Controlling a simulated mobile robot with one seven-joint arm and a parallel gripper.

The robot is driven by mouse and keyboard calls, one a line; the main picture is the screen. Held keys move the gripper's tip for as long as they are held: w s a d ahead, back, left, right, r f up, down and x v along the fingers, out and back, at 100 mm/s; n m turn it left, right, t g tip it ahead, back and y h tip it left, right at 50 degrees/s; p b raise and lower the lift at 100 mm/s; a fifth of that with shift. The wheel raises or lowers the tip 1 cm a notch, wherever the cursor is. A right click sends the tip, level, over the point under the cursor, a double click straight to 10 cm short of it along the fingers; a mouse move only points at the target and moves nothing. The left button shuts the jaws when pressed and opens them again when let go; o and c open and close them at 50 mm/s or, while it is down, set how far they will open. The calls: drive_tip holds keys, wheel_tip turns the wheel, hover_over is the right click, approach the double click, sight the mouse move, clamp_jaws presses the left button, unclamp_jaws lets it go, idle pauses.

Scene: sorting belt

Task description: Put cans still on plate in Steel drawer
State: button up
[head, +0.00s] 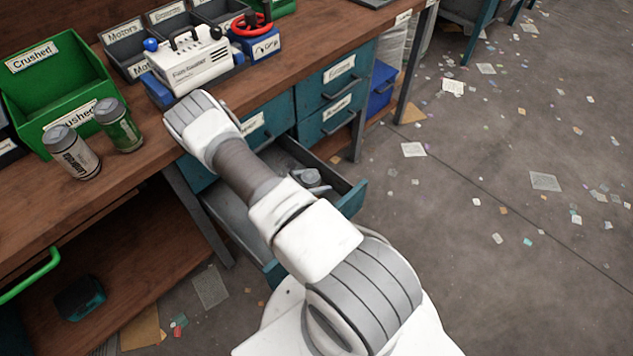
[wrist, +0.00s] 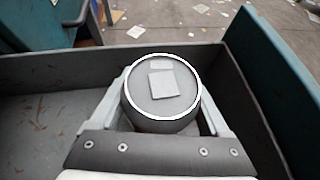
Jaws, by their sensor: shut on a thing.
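My gripper (wrist: 163,108) is shut on a can (wrist: 162,85), one finger on each side, in the wrist view. The can is upright, with a round grey top and a pale rim; its base is hidden. It is inside the open drawer (wrist: 60,75), within its grey walls. In the head view the open drawer (head: 350,200) has a teal front; its label is not visible and my arm covers its middle. A white-labelled can (head: 73,153) and a green can (head: 119,126) stand on the bench. I see no plate.
A green bin (head: 80,85) marked Crushed stands on the wooden bench (head: 40,215), with a white-and-blue machine (head: 195,62) beside it. A small grey object (head: 311,177), unclear, shows inside the drawer. Shut teal drawers (head: 335,95) lie behind. Scraps litter the open floor at right.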

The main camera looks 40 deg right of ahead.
drive_tip(key=shift+f+b, duration=0.6)
drive_tip(key=o, duration=1.2)
drive_tip(key=shift+c, duration=0.2)
